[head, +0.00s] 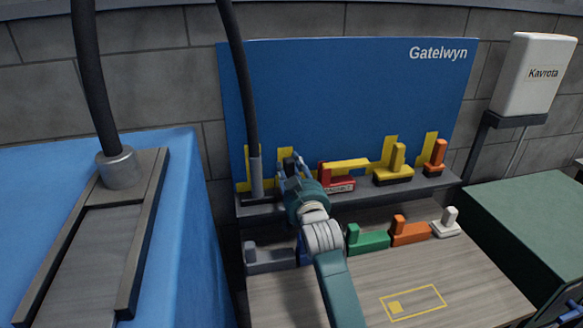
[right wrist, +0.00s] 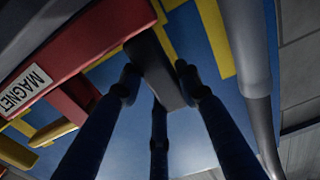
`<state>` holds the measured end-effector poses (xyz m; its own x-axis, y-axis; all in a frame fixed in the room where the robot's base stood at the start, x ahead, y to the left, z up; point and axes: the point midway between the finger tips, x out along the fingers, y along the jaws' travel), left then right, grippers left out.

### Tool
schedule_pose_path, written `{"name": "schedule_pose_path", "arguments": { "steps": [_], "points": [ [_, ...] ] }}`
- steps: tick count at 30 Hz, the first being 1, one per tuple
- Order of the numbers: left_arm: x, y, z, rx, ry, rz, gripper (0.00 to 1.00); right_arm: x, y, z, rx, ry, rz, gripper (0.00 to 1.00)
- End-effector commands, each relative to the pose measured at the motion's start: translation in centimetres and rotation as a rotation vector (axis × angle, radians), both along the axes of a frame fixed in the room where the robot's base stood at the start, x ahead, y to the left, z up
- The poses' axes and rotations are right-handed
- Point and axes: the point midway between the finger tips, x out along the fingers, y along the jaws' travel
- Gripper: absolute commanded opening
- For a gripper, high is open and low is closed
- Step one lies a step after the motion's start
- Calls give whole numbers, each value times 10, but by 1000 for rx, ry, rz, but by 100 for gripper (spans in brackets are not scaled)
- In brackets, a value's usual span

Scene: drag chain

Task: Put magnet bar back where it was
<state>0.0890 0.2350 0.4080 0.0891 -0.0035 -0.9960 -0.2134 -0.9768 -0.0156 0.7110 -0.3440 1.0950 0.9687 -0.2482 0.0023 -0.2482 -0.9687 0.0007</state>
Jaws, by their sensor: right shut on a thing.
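A red bar (head: 323,173) with a white label reading MAGNET stands on the grey shelf (head: 440,184) in front of the blue board. It also shows at the left of the right wrist view (right wrist: 92,42). My right gripper (head: 288,168) is at the shelf, just left of the red bar. In the right wrist view its dark blue fingers (right wrist: 158,88) are closed around a dark grey block (right wrist: 150,58). The block's far end is close to the red bar; I cannot tell whether they are joined. My left gripper is not in view.
A yellow piece (head: 397,160) and an orange piece (head: 435,157) stand farther right on the shelf. Grey (head: 270,259), green (head: 368,240), orange (head: 410,232) and white (head: 446,224) pieces stand below. A vertical hose (head: 240,80) stands close left of my gripper. The table front is clear around a yellow outline (head: 425,293).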

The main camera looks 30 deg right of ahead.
Motion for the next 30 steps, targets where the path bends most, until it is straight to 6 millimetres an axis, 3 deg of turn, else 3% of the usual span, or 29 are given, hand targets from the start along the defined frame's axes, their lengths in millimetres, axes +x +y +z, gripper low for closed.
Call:
{"name": "schedule_pose_path", "arguments": {
  "steps": [1, 2, 4, 16, 30],
  "points": [
    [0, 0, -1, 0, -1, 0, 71, 0, 0, -2, -1, -1, 0, 0],
    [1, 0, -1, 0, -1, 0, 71, 0, 0, -2, 0, 1, 0, 39],
    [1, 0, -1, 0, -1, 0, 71, 0, 0, -2, 0, 2, 0, 52],
    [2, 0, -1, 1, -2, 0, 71, -5, 2, 0, 0, 1, 0, 52],
    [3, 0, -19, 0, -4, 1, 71, -94, 24, -1, 1, 2, 0, 52]
  ]
}}
